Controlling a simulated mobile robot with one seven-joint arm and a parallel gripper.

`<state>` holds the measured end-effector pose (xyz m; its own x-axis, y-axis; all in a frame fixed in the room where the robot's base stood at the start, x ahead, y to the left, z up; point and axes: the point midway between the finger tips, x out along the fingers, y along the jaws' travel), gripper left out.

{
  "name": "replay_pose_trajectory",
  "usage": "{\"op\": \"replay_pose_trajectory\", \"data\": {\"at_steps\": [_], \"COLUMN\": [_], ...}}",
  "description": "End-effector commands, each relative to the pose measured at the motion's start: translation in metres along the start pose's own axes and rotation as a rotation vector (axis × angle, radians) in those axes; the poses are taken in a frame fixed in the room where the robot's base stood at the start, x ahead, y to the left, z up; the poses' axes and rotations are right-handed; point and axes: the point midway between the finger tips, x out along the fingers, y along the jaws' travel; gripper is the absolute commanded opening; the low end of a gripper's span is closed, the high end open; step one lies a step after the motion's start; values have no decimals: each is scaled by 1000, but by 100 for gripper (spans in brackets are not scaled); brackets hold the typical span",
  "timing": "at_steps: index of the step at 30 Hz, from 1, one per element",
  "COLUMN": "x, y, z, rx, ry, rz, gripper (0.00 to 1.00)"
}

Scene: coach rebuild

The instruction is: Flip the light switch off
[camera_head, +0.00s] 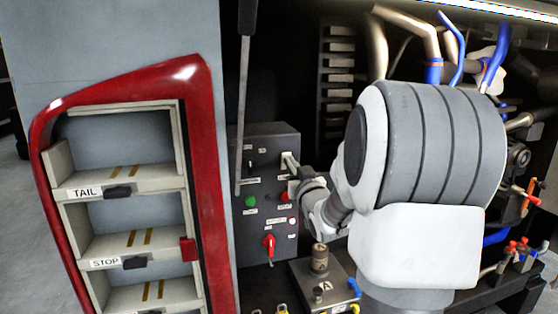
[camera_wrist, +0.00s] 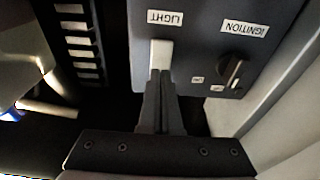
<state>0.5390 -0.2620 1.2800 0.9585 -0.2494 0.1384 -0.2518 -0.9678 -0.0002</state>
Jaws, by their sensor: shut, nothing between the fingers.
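The light switch (camera_wrist: 161,53) is a pale lever under a LIGHT label on a dark control panel (camera_head: 262,150). The wrist view is upside down, so the label reads inverted. In the wrist view my gripper (camera_wrist: 162,75) is shut, with its fingertips at the lever's lower end in the picture. I cannot tell whether they touch it. In the head view the lever (camera_head: 288,160) shows at the panel's upper right, and my gripper (camera_head: 296,178) is close to it, partly hidden by my arm. The switch's on or off position is not clear.
An ignition knob (camera_wrist: 233,70) sits beside the switch. Lower on the panel are a green button (camera_head: 251,201), red buttons and a red lever (camera_head: 268,245). A red-framed shelf (camera_head: 215,200) stands left, and pipes and hoses crowd the right.

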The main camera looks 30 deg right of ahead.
Motion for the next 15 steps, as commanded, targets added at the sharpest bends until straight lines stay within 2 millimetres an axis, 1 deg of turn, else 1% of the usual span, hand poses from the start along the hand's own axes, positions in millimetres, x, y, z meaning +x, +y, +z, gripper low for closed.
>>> {"op": "replay_pose_trajectory", "data": {"at_steps": [1, 5, 15], "x": [4, 8, 9], "y": [0, 0, 0], "z": [-1, 0, -1], "rx": [0, 1, 0], "ry": [1, 0, -1], "rz": [0, 0, -1], "gripper": [0, 0, 0]}}
